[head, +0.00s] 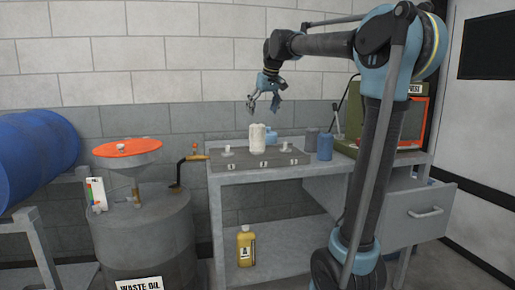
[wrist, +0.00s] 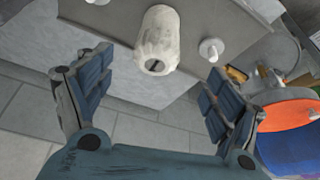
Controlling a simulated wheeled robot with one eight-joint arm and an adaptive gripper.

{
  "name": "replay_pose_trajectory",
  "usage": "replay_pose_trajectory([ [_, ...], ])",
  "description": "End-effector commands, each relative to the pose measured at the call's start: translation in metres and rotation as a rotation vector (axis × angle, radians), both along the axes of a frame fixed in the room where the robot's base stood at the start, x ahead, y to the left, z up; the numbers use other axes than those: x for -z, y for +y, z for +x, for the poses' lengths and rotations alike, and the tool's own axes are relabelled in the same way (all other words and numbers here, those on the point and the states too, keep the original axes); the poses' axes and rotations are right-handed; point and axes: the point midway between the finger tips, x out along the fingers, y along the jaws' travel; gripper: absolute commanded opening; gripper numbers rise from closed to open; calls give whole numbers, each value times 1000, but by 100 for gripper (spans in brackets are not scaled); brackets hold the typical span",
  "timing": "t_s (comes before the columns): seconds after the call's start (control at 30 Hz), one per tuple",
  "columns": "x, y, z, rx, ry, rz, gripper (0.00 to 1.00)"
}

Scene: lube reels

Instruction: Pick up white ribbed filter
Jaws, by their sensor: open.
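The white ribbed filter (head: 257,138) stands upright on the grey workbench, near the middle of the dark tray on its top. In the wrist view the filter (wrist: 159,40) shows at the top centre, with a dark hole in its end. My gripper (head: 264,104) is open and empty above the filter in the head view. In the wrist view its two blue padded fingers (wrist: 150,95) are spread wide, and the filter appears beyond them, roughly between them and apart from both.
A dark blue canister (head: 325,147) and a grey one (head: 311,137) stand to the right. White knobbed pieces (head: 227,151) flank the filter. A waste oil drum (head: 145,235) with an orange funnel (head: 127,147) stands left.

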Motion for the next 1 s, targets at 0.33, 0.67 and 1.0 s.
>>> replay_pose_trajectory([
  [0.33, 55, 11, 20, 1, 0, 0, 84],
  [0.67, 77, 16, 29, 1, 0, 0, 84],
  [1.0, 113, 23, 46, 1, 0, 0, 84],
])
